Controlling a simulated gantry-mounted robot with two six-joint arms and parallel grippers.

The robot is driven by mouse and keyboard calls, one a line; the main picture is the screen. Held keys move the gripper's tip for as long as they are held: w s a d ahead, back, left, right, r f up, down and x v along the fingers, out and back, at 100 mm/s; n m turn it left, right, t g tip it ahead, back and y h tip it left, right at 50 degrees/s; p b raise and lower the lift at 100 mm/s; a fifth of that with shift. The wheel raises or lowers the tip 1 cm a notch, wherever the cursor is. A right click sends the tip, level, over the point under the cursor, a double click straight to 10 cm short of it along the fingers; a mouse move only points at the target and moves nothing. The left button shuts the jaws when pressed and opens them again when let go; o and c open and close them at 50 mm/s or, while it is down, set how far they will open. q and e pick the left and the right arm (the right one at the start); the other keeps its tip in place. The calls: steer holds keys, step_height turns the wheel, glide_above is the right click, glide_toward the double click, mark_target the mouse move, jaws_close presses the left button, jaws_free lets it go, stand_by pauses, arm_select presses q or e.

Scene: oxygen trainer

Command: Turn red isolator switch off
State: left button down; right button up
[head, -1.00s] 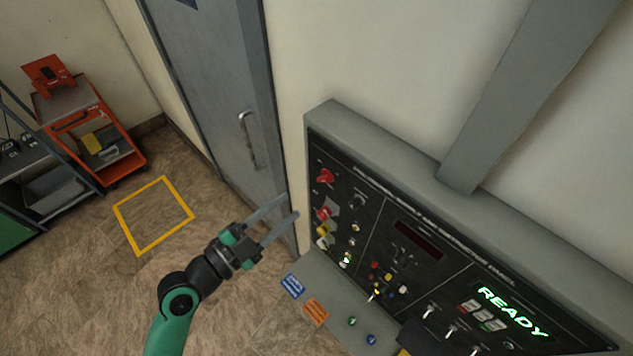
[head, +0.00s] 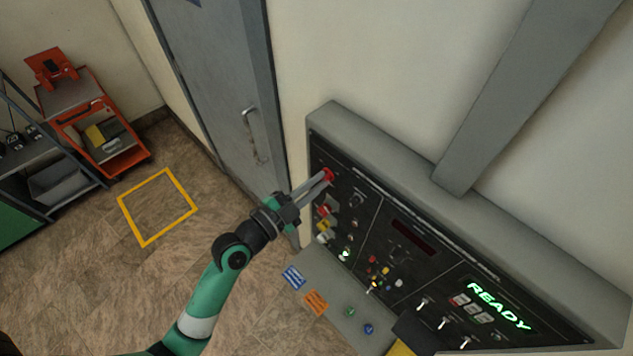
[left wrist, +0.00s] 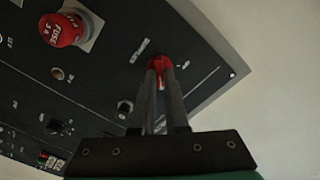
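The red isolator switch (head: 328,175) is at the upper left of the black control panel (head: 372,230). My left gripper (head: 322,180) reaches the switch from the left in the head view. In the left wrist view its two fingers (left wrist: 160,75) run up to the red switch (left wrist: 160,63), one on each side, with a narrow gap between them. The fingertips overlap the knob's edges; whether they press on it I cannot tell. The knob's turn angle is partly hidden by the fingers. My right gripper is not in view.
Several coloured buttons and toggles (head: 380,275) and a green READY display (head: 498,306) are lower on the panel. A grey door (head: 225,90) is to the left. Open floor lies below it.

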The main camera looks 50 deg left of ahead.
arm_select(q)
steer(key=shift+n, duration=0.4)
steer(key=n, duration=0.5)
steer(key=n+p, duration=0.1)
steer(key=n, duration=0.5)
steer(key=n+p, duration=0.1)
steer(key=n, duration=0.5)
steer(key=shift+a, duration=0.25)
stand_by(0.5)
steer(key=c, duration=0.9)
jaws_free()
